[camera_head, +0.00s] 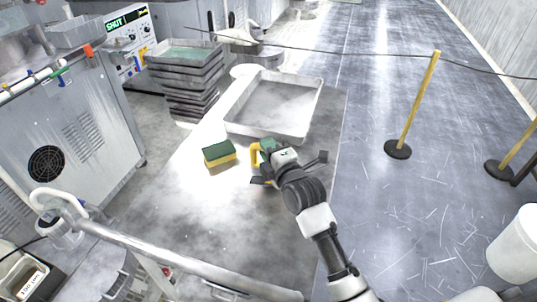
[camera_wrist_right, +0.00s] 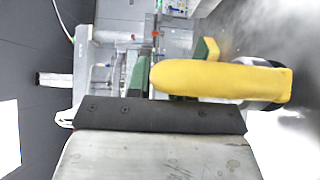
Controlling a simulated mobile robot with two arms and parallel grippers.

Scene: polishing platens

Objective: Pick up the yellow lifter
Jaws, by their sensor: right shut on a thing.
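The yellow lifter (camera_head: 255,155) shows in the head view as a yellow handle at my right gripper (camera_head: 270,167), just right of a sponge. Its green part is partly covered by the gripper. In the right wrist view the yellow handle (camera_wrist_right: 220,80) lies across the picture, directly above a dark finger of my right gripper (camera_wrist_right: 160,115). The right gripper is shut on the lifter. The other finger and the exact contact are hidden. I cannot tell whether the lifter is clear of the table. My left gripper is not in view.
A yellow-green sponge (camera_head: 219,156) lies left of the gripper on the table. A shallow metal tray (camera_head: 266,133) is behind it, and stacked trays (camera_head: 180,72) stand farther back left. A metal rail (camera_head: 170,255) crosses the front. Bare table lies in front of the sponge.

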